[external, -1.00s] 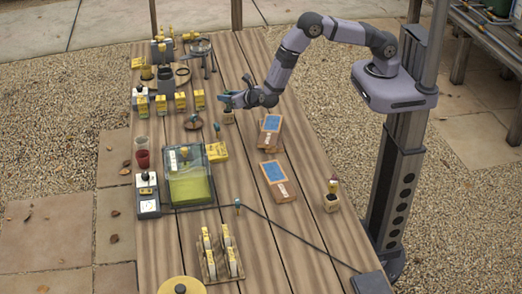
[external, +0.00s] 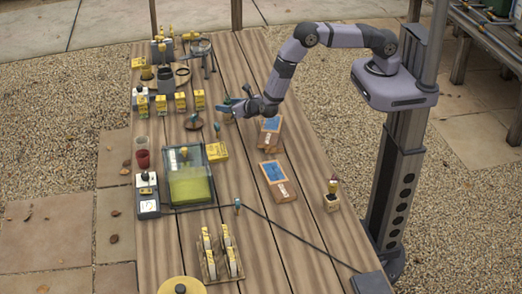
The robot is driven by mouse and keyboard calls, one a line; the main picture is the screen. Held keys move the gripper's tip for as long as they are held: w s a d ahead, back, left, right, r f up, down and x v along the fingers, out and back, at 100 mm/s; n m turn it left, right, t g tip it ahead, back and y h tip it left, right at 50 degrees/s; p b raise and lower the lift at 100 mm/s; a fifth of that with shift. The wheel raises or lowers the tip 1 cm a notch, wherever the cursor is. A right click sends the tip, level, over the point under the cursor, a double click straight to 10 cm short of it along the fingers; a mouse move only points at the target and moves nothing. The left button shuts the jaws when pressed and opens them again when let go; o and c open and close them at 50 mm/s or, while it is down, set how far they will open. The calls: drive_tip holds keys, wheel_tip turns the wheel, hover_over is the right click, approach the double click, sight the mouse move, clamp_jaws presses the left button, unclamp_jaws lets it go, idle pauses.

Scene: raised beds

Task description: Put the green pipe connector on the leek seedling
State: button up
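My gripper (external: 228,106) is over the far middle part of the wooden table, pointing left and low. Its blue-tipped fingers are too small to tell whether they are open or shut, or whether they hold anything. A small pot (external: 227,119) is right under the fingers and partly hidden by them; I cannot tell whether they touch. Another small wooden pot (external: 332,203) with dark soil and a yellow-topped item stands at the right edge. I cannot tell which pot holds the leek seedling. I cannot clearly make out the green pipe connector.
A green-yellow lidded container (external: 190,187) stands at left, and a rack with yellow-labelled pieces (external: 221,262) in front. A black cable (external: 290,237) crosses the near table. Several yellow-labelled items line the far left.

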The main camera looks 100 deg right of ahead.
drive_tip(key=shift+r, duration=0.1)
drive_tip(key=shift+r+p, duration=0.2)
drive_tip(key=shift+p, duration=0.1)
drive_tip(key=b+v, duration=0.3)
drive_tip(key=v, duration=0.7)
drive_tip(key=s+r+m+g+y, duration=0.2)
drive_tip(key=s+r+m+g, duration=0.15)
drive_tip(key=s+m, duration=0.4)
drive_tip(key=s+r+m+g+y, duration=0.15)
drive_tip(key=s+m+g, duration=0.25)
drive_tip(key=s, duration=0.6)
drive_tip(key=s+a+r+m+y, duration=0.3)
drive_tip(key=s+a+m+y, duration=0.5)
drive_tip(key=a+m, duration=0.4)
drive_tip(key=shift+s+r+t+b, duration=0.3)
drive_tip(key=shift+s+r+t, duration=0.1)
drive_tip(key=shift+s, duration=0.5)
drive_tip(key=shift+m, duration=0.25)
